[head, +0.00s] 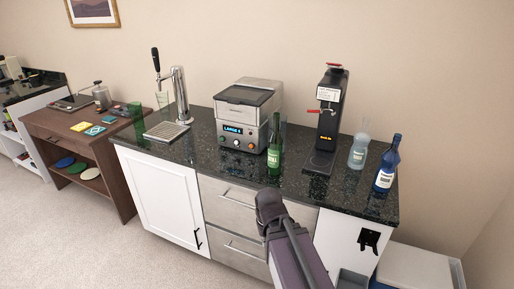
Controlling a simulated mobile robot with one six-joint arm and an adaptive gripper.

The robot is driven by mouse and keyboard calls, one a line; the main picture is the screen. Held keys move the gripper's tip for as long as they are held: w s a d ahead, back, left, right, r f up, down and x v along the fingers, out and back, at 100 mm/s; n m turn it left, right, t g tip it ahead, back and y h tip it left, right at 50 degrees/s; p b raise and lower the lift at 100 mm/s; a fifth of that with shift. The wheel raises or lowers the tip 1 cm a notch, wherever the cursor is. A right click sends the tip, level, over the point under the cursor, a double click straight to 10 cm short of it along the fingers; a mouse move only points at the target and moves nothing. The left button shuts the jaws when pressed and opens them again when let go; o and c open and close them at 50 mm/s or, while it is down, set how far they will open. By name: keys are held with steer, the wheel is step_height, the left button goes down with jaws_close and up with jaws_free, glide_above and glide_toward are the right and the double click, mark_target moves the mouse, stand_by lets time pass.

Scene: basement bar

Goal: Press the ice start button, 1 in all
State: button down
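The ice machine (247,112) is a silver-grey box with a dark-windowed lid, on the dark stone counter. Its front panel has a lit blue display (232,130) and a row of small round controls (237,143) below it. The controls are too small to tell which is the ice start button. A green bottle (275,150) stands at the front right of the machine, beside the panel. My arm rises from the bottom of the head view and ends in a dark joint in front of the drawers, below the counter edge. My gripper cannot be made out.
A beer tap with a drip tray (167,131) stands left of the machine. A black dispenser (329,115), a clear bottle (358,150) and a blue bottle (387,165) stand to the right. A wooden table (75,147) is at the left. The floor in front is clear.

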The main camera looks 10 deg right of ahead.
steer(key=shift+s+d, duration=0.1)
steer(key=shift+d, duration=0.4)
steer(key=w+a+f+m+t+y+b, duration=0.1)
steer(key=w+a+m+t+y+b, duration=0.25)
steer(key=w, duration=0.75)
steer(key=w+a+m+t+y+b, duration=0.25)
steer(key=w+a+m+t, duration=0.2)
steer(key=w, duration=0.65)
steer(key=w+d+r+m+t+h+b, duration=0.1)
steer(key=w+m+t+b, duration=0.1)
steer(key=w+m, duration=0.3)
steer(key=w+d+r+m+t+h+b, duration=0.1)
steer(key=w+d+r+m+t+b, duration=0.1)
steer(key=w+m+t, duration=0.2)
steer(key=w+d+r+m+t+h+b, duration=0.1)
steer(key=w+d+r+m+t+b, duration=0.1)
steer(key=w+m, duration=0.4)
steer(key=shift+w+r+m+t+b, duration=0.1)
steer(key=shift+w+m+t+b, duration=0.3)
steer(key=shift+w, duration=1.15)
steer(key=shift+w+d+r+m+h, duration=0.2)
steer(key=shift+d+m+h, duration=0.1)
steer(key=shift+m, duration=0.1)
